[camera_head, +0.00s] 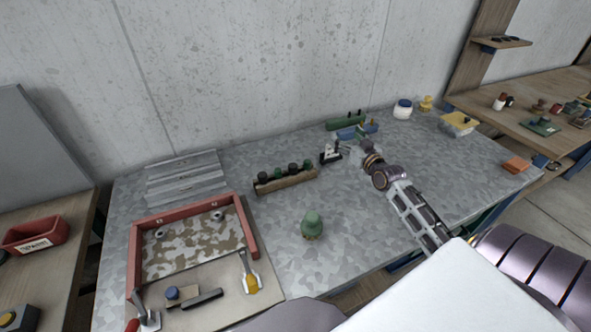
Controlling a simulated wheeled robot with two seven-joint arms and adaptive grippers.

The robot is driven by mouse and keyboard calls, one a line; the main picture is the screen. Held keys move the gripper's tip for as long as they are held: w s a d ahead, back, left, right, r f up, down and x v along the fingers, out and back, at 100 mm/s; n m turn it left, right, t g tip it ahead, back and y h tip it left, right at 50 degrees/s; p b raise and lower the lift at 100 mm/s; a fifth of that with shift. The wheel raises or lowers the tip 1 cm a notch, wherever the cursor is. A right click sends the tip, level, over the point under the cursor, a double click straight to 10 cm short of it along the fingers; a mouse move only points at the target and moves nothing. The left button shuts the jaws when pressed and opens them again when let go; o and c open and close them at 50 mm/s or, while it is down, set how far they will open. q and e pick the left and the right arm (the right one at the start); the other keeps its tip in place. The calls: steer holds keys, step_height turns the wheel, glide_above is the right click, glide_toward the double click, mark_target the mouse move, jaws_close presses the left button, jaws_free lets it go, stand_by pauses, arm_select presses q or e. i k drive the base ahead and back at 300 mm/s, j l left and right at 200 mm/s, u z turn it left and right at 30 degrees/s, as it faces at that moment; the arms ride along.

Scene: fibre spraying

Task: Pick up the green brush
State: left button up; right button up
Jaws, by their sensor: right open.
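A green, rounded piece with a tan underside (312,225) stands alone on the speckled grey table, near the middle. It looks like the green brush. My right arm comes in from the right. My right gripper (354,147) is at the back of the table, beyond and to the right of the green piece and clear of it. It is open, but its fingers are small and hard to make out among the things there. My left gripper is not in view.
A wooden rack (286,179) with dark and green knobs lies behind the green piece. A green block (346,121) and a blue one (357,132) are near my right gripper. A red-framed tray (252,229) is at left. The table around the green piece is clear.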

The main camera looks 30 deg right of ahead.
mark_target(312, 227)
steer(key=z, duration=1.15)
